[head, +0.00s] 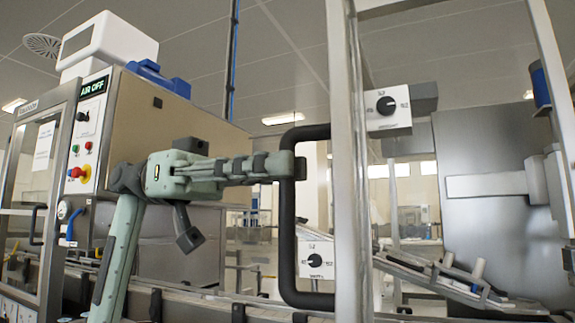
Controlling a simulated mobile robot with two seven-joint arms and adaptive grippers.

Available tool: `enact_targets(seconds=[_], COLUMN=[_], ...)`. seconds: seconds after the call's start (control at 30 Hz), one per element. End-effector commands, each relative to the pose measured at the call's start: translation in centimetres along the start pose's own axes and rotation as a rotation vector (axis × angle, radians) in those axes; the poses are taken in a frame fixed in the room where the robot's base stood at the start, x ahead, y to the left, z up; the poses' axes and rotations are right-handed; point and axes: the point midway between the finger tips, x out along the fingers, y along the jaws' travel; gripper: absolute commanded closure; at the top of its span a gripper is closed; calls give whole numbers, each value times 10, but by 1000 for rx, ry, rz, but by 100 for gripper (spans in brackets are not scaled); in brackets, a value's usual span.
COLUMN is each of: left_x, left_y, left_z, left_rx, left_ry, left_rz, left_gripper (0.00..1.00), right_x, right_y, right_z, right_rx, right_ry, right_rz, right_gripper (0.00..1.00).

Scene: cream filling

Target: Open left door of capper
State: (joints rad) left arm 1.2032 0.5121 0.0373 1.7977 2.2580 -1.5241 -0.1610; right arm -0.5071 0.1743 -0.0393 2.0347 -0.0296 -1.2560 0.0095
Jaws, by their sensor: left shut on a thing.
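A large black loop handle (289,225) stands upright in the middle of the head view, joined at its top and bottom to a metal door frame post (347,200). My left gripper (293,167) reaches in from the left with its arm level, and its fingers are closed around the upper part of the handle's vertical bar. The fingers hide a short piece of the bar. The door post looks upright. I cannot tell from this view how far the door stands from its frame. My right gripper is out of view.
A machine cabinet with a control panel (87,140) and an "AIR OFF" sign stands at the left. Dial boxes (389,107) and (316,260), the lower dial box, are near the post. A conveyor rail (205,308) runs along the bottom. A steel cabinet (490,130) stands at right.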

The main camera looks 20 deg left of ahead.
Motion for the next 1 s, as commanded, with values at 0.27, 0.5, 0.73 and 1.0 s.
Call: enact_targets(seconds=[0.27,0.5,0.73,1.0], left_x=[-7,-7,-7,-6], left_y=[-6,-7,-6,-4], left_z=[-1,-2,-2,-1], left_rx=[-8,-8,-8,-5], left_ry=[7,10,11,6], left_rz=[-14,-15,-13,-9], left_gripper=[100,100,70,66], right_x=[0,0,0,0], right_y=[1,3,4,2], right_z=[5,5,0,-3], right_rx=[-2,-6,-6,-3], right_ry=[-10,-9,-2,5], right_rz=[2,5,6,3], right_gripper=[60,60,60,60])
